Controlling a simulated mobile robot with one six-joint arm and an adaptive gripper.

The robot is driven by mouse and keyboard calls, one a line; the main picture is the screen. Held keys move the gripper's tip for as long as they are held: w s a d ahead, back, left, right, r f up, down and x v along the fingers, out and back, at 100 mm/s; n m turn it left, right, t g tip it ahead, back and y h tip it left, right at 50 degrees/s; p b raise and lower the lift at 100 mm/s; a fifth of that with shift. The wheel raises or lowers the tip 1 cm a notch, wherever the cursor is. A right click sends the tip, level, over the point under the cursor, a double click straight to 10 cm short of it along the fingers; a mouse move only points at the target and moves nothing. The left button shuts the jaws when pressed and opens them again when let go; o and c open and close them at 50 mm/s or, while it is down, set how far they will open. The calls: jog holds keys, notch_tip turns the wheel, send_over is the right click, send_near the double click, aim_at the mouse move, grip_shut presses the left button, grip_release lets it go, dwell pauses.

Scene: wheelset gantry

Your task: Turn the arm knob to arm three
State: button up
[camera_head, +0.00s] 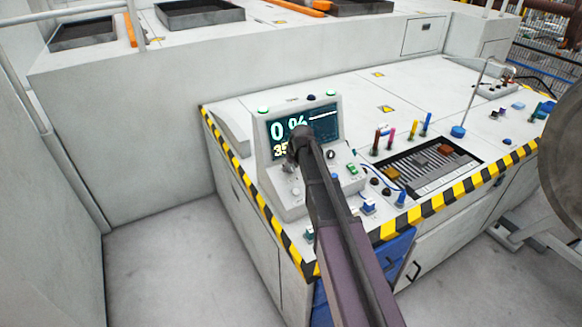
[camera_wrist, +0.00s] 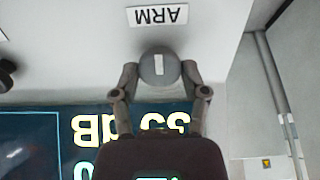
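The arm knob (camera_wrist: 160,68) is a round grey knob with a white pointer mark, below an upside-down ARM label (camera_wrist: 160,16) in the wrist view. The mark runs nearly straight up and down in that view. My gripper (camera_wrist: 160,76) has one finger on each side of the knob, and both fingertips appear to touch its sides. In the head view my gripper (camera_head: 300,150) is in front of the grey console (camera_head: 262,150) and hides the knob.
Another dark knob (camera_wrist: 6,75) is at the left edge of the wrist view. In the head view, coloured pens (camera_head: 412,130), a slotted tray (camera_head: 430,165) and small blue parts stand right of the console. A striped edge (camera_head: 440,201) borders the bench.

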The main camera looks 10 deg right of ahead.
jog(key=c, duration=0.4)
jog(key=shift+m, duration=0.3)
jog(key=m, duration=0.7)
jog(key=shift+d, duration=0.1)
jog(key=m, duration=0.5)
jog(key=shift+s, duration=0.1)
jog(key=m, duration=0.5)
jog(key=shift+y, duration=0.3)
